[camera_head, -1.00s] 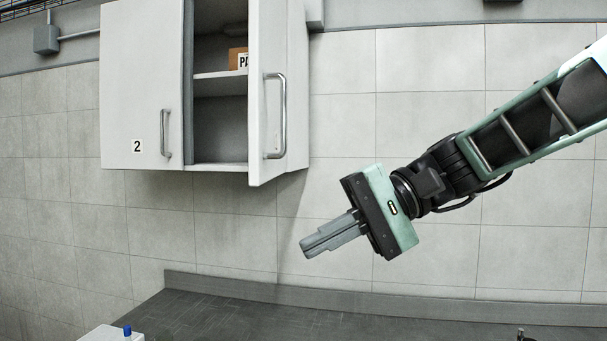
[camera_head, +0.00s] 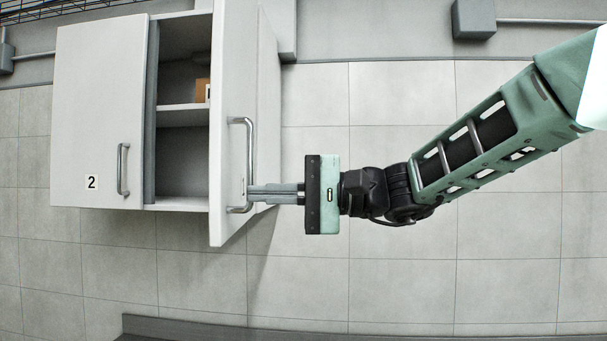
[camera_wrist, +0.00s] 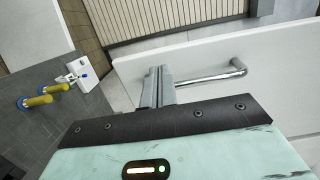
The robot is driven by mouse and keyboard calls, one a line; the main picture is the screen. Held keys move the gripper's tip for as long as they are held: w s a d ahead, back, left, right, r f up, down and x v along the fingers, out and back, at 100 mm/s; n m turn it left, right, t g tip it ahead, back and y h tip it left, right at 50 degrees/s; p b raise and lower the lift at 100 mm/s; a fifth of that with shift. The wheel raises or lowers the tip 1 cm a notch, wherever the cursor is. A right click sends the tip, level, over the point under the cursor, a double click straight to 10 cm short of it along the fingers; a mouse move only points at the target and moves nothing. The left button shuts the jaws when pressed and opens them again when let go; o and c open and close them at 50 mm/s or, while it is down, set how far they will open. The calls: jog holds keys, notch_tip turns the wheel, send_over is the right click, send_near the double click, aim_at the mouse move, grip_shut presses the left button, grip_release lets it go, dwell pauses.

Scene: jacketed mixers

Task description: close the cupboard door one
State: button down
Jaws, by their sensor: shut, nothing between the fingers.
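The wall cupboard's right door (camera_head: 228,120) stands open, swung out toward me, with a vertical metal bar handle (camera_head: 249,150) on its face. In the wrist view the door (camera_wrist: 285,90) and its handle (camera_wrist: 215,78) lie to the right of the fingers. My gripper (camera_head: 250,194) is shut and empty, pointing left, with its fingertips at the lower part of the handle in the head view. I cannot tell whether they touch the handle or the door. The door's number label is not visible. The left door (camera_head: 100,115), marked 2, is closed.
A cardboard box (camera_head: 202,91) sits on the cupboard shelf (camera_head: 183,115). Grey boxes and conduit (camera_head: 474,18) are on the wall above. A dark counter (camera_head: 180,328) runs below. Yellow and blue items (camera_wrist: 40,96) stand on the counter in the wrist view.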

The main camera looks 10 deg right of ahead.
aim_at(222, 195)
jog(key=p+x, duration=0.1)
jog(key=x, duration=0.2)
jog(key=shift+a+p, duration=0.15)
jog(key=shift+p, duration=0.15)
jog(key=shift+a+f, duration=0.1)
jog(key=shift+a, duration=0.05)
